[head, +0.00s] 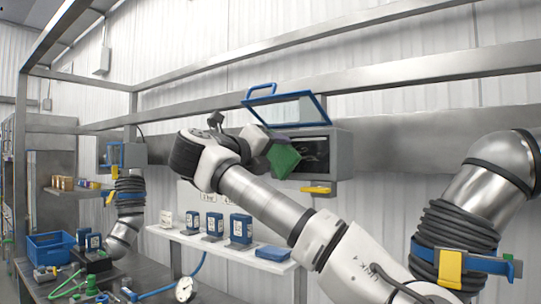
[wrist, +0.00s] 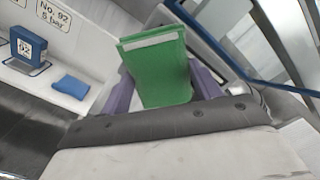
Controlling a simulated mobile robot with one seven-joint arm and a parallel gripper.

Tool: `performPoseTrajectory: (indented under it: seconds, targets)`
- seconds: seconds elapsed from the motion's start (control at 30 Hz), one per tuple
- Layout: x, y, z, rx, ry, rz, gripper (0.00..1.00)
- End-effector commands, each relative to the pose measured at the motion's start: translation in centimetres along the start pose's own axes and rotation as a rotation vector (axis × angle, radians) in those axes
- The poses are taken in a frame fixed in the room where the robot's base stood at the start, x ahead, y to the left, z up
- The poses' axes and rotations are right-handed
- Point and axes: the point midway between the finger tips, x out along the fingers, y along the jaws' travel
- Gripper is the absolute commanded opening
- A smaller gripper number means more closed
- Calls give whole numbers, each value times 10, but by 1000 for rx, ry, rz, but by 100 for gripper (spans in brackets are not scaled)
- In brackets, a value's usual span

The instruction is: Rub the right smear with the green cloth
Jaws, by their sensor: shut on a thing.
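My gripper (head: 264,143), with purple fingers, is shut on the green cloth (head: 283,159). In the wrist view the cloth (wrist: 158,68) is a folded block with a pale strip, held between both fingers. Faint pale marks show on the pane, but I cannot tell separate smears apart. The cloth hides the pane's left part. I cannot tell whether the cloth touches the pane.
A blue-framed cover (head: 290,110) stands raised above the box, and a yellow latch (head: 318,190) sits below it. A white shelf (head: 220,245) at lower left holds several blue containers and a blue folded cloth (head: 273,254). A blue crate (head: 50,246) stands farther left.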

Motion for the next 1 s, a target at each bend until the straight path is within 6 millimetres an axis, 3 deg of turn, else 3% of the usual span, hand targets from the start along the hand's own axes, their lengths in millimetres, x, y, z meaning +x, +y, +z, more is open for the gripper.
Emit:
performPoseTrajectory:
  seconds: [0.77, 1.0]
  targets:
    - [10, 0, 0, 0, 0, 0, 45]
    - [10, -4, -8, 1, 1, -2, 45]
